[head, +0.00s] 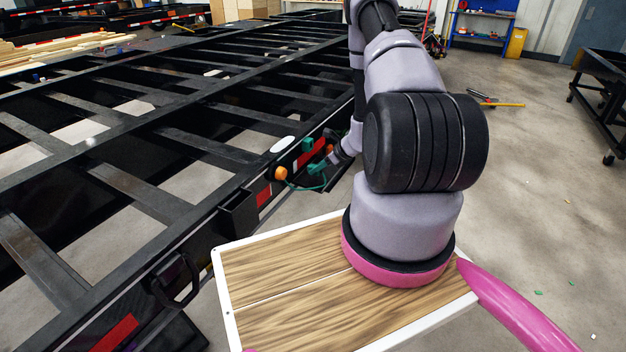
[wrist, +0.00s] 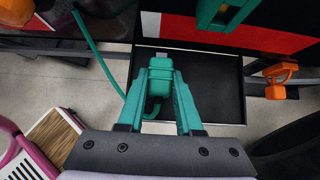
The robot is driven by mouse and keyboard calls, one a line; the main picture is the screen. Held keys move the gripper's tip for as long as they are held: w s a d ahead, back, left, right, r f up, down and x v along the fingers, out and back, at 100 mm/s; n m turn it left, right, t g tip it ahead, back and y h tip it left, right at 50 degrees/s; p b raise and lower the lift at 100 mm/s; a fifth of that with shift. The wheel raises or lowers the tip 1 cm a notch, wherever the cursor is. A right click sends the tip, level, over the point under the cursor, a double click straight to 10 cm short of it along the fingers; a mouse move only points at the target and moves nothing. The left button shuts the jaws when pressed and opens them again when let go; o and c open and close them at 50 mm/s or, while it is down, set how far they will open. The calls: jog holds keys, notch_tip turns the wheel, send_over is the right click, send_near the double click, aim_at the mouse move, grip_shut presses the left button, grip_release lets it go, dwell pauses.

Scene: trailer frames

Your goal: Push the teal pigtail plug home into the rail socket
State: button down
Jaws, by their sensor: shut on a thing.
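The teal pigtail plug (wrist: 160,80), with a pale grey nose, is gripped between the teal fingers of my gripper (wrist: 160,92) in the wrist view. Its nose points up the picture, toward the frame rail. A teal cable (wrist: 98,48) loops from it toward the upper left. The teal rail socket (wrist: 228,12) is on the rail, up and right of the plug and apart from it; its top is cut off. In the head view, the socket (head: 307,145) shows on the rail, with the plug (head: 316,169) just below it, small and partly hidden by my gripper (head: 325,164).
An orange fitting (head: 281,173) sits on the black trailer rail (head: 205,228) left of the plug. Another orange part (wrist: 280,80) is at the right in the wrist view. A red-and-white strip (wrist: 265,36) runs along the rail. The concrete floor (head: 540,190) at right is mostly open.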

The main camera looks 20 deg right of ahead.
jog(key=d+r, duration=0.6)
jog(key=d, duration=0.1)
jog(key=shift+w+a+r, duration=0.2)
jog(key=shift+w+a, duration=1.55)
jog(key=shift+w, duration=0.05)
jog(key=shift+w+a, duration=0.4)
jog(key=shift+w, duration=0.1)
dwell(0.3)
jog(key=c, duration=0.5)
grip_release()
